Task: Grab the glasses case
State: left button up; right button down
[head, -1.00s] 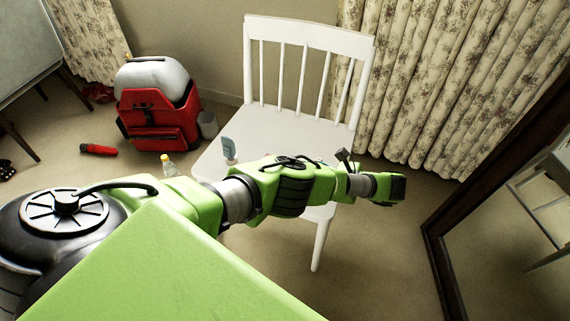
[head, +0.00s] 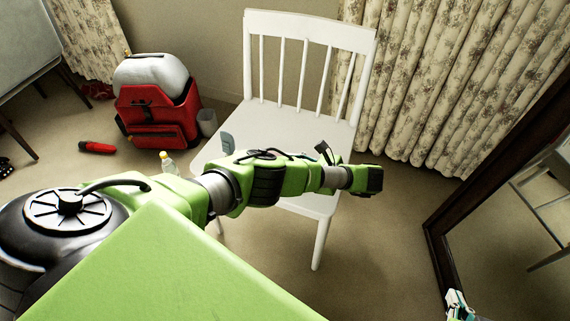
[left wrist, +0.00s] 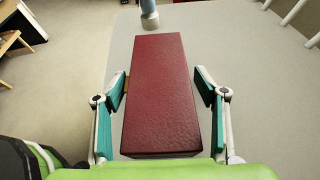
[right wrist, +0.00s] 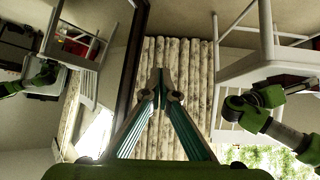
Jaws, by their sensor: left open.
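The glasses case, a dark red leathery box (left wrist: 160,95), lies on the white chair seat in the left wrist view. My left gripper (left wrist: 162,86) is open, with one teal-padded finger on each side of the case. The left finger is very close to the case's side or touching it; a narrow gap shows at the right finger. In the head view my left arm hides the case and that gripper. My right gripper (head: 457,304) is at the lower right edge of the head view, away from the chair. In the right wrist view its fingertips (right wrist: 160,82) meet with nothing between them.
The white chair (head: 290,121) carries a blue-grey object (head: 227,143), whose base shows just beyond the case. A red backpack (head: 158,118), red flashlight (head: 97,147) and small bottle (head: 167,162) are on the floor. A dark-framed mirror (head: 437,245) stands at right.

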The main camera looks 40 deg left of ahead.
pick_arm(q)
jog(key=c, duration=1.5)
